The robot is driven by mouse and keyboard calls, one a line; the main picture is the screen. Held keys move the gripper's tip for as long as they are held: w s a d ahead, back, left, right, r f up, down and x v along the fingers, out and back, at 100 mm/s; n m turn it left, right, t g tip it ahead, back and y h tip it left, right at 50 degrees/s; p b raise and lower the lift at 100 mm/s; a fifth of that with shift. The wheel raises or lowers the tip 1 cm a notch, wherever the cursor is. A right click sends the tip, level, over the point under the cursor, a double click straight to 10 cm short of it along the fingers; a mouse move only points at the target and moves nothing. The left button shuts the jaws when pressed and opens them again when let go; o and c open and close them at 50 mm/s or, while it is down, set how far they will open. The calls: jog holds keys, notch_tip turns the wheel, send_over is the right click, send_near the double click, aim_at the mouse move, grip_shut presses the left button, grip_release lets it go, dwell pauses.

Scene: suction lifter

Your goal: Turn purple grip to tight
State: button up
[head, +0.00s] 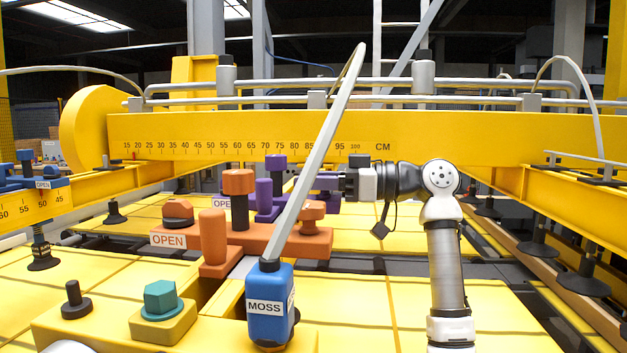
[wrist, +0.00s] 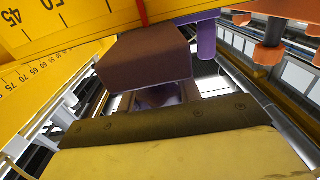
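The purple fitting stands behind the orange one in the head view. It has a purple base (head: 270,213), upright purple posts (head: 263,190) and a purple grip (head: 326,182) at its right end. My gripper (head: 343,184) points left, with its tip at this grip. A white hose crosses just in front. In the wrist view a dark purple-brown block (wrist: 145,62) fills the upper middle. Some purple (wrist: 160,98) shows in the gap between it and a dark bolted strip. I cannot tell whether the fingers are closed on the grip.
An orange fitting (head: 245,240) with an OPEN label stands in front of the purple one. A blue MOSS block (head: 268,308) with the hose (head: 315,155) is nearer. A yellow beam (head: 430,137) with a CM scale runs behind. Yellow panels lie below.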

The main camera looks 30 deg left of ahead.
jog(key=shift+c, duration=1.1)
